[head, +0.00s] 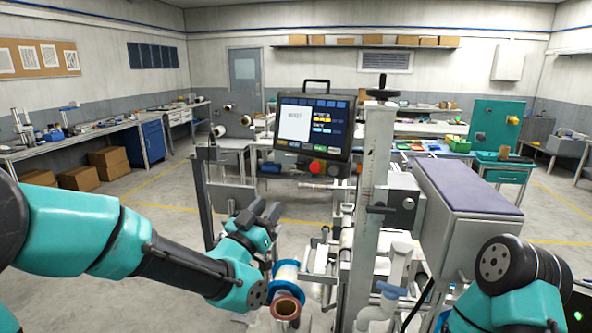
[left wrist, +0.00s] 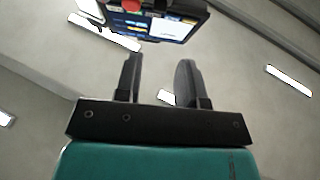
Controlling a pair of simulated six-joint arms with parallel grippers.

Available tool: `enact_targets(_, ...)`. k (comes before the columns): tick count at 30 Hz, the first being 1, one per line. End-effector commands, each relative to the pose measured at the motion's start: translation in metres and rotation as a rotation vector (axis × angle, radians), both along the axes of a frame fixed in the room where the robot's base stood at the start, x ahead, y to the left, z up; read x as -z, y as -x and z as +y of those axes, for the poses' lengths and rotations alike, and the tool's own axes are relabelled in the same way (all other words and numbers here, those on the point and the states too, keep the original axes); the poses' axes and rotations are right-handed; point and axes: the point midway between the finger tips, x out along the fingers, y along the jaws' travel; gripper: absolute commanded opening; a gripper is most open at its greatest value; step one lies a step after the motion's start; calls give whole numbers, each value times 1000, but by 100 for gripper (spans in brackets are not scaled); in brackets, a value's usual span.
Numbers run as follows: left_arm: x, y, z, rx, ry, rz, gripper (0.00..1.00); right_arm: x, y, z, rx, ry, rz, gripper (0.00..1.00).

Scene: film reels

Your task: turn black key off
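A black control panel (head: 312,125) with a lit screen stands upright on the machine, a carrying handle on top. On its lower edge sits a red round button (head: 317,166); a small dark knob (head: 335,170) to its right may be the black key, but it is too small to be sure. My left gripper (head: 264,211) is below and left of the panel, apart from it. In the left wrist view its two fingers (left wrist: 158,77) are spread with nothing between them, and the panel (left wrist: 160,25) shows above them. My right gripper is out of view.
A reel core with blue flanges (head: 286,273) sits under my left gripper. The machine's grey upright post (head: 371,200) stands right of the panel. A grey box with a purple top (head: 465,184) is farther right. Open floor lies to the left.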

Motion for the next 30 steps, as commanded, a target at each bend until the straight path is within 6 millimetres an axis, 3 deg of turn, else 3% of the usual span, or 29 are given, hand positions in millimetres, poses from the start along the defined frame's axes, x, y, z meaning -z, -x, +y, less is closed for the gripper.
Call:
enact_targets(21, -46, -100, -49, 0, 0, -1, 36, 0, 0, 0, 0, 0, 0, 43)
enact_targets(30, -55, -118, -58, 0, 0, 0, 36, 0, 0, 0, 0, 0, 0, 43)
